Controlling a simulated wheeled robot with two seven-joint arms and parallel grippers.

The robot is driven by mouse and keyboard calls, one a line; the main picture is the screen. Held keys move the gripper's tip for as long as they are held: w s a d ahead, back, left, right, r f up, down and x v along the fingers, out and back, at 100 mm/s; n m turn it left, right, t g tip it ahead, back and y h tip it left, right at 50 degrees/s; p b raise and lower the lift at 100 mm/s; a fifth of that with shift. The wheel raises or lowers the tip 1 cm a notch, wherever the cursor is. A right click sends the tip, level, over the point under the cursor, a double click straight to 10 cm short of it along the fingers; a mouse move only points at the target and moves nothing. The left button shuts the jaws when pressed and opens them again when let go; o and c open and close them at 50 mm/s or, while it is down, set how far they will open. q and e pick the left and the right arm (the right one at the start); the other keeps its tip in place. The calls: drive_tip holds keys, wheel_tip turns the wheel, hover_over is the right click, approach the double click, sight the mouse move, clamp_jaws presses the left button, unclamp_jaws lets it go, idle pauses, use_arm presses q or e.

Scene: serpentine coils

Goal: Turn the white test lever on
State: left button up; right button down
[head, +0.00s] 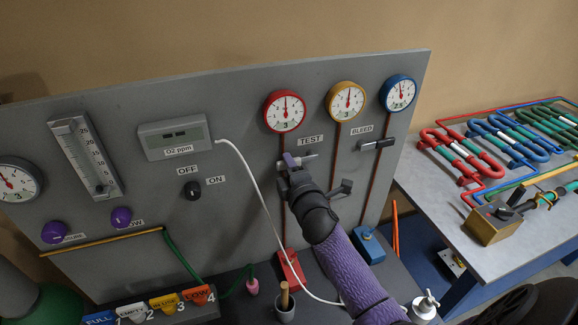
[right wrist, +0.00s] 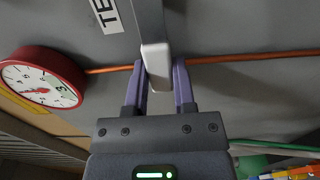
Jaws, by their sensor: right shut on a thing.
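The white test lever (head: 309,158) is on the grey panel just below the TEST label (head: 311,140), partly hidden by my right gripper (head: 288,162). In the right wrist view the lever's white end (right wrist: 155,58) lies between the two purple fingers of my right gripper (right wrist: 162,72). The gripper is shut on it. The lever's grey upper part runs up out of the picture. My left gripper is in neither view.
A white cable (head: 256,185) hangs to the left. Red (head: 285,111), yellow (head: 346,101) and blue (head: 398,93) gauges are above.

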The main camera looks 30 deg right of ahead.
drive_tip(key=shift+f, duration=0.1)
drive_tip(key=s+d+f+n+b, duration=0.1)
drive_tip(key=d+f+n+b, duration=0.4)
drive_tip(key=n, duration=1.3)
drive_tip(key=shift+s+d+f, duration=0.25)
drive_tip(key=shift+d+f, duration=0.15)
idle(0.4)
drive_tip(key=shift+c, duration=2.2)
unclamp_jaws()
drive_tip(key=shift+d, duration=0.1)
